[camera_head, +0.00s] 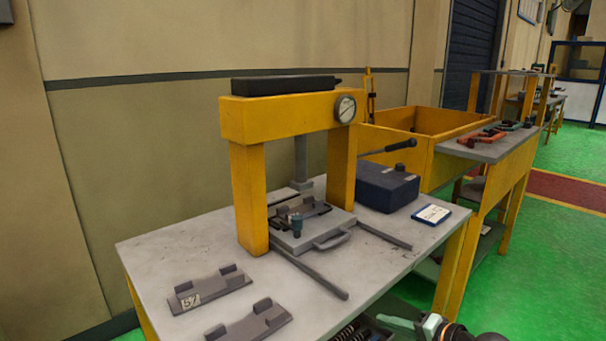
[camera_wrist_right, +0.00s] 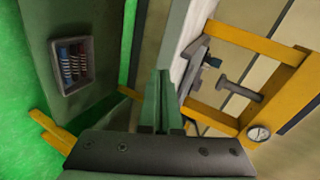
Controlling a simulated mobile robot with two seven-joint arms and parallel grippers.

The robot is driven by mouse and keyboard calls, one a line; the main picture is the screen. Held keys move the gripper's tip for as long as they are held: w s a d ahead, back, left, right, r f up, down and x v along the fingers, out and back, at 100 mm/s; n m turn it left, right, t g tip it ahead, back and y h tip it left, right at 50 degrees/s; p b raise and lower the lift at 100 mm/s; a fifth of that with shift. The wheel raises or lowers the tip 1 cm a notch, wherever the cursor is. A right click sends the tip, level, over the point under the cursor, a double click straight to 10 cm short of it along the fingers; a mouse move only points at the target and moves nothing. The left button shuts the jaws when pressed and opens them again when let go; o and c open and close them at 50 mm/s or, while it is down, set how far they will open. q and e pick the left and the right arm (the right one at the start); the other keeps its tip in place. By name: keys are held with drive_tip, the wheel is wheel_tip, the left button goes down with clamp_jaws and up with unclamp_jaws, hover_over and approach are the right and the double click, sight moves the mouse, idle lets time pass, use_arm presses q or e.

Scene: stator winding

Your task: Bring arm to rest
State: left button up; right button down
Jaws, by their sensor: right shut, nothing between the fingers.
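My right gripper (camera_head: 402,322) shows at the bottom edge of the head view, in front of the table's near right side. In the right wrist view its two green fingers (camera_wrist_right: 163,100) are together with nothing between them. It touches no object that I can make out. My left gripper is not in view.
A grey table (camera_head: 180,245) carries a yellow press (camera_head: 245,195) with a gauge, a dark blue box (camera_head: 386,187) and grey brackets (camera_head: 210,289). A bin with red and blue coils (camera_wrist_right: 74,64) lies left in the wrist view. Green floor (camera_head: 550,250) is open at right.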

drive_tip(key=s+a+f+n+g+h, duration=0.15)
drive_tip(key=s+f+n, duration=0.25)
drive_tip(key=s+f, duration=0.55)
drive_tip(key=s+a+f+n+h, duration=0.2)
drive_tip(key=s+a+f+n, duration=0.1)
drive_tip(key=s+f, duration=0.6)
drive_tip(key=s+n+h, duration=0.2)
drive_tip(key=s+n, duration=0.2)
drive_tip(key=s, duration=0.6)
use_arm(q)
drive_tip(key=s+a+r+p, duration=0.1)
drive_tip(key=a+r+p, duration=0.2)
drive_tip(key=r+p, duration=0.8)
drive_tip(key=p, duration=0.3)
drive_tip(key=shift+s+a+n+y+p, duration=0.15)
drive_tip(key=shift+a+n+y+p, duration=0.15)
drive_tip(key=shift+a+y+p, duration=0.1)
use_arm(e)
wheel_tip(320, 180, up, 11)
drive_tip(key=s+d, duration=0.1)
drive_tip(key=d, duration=0.2)
drive_tip(key=shift+s+m, duration=0.4)
drive_tip(key=shift+f+t+h, duration=0.1)
drive_tip(key=shift+t+h, duration=0.15)
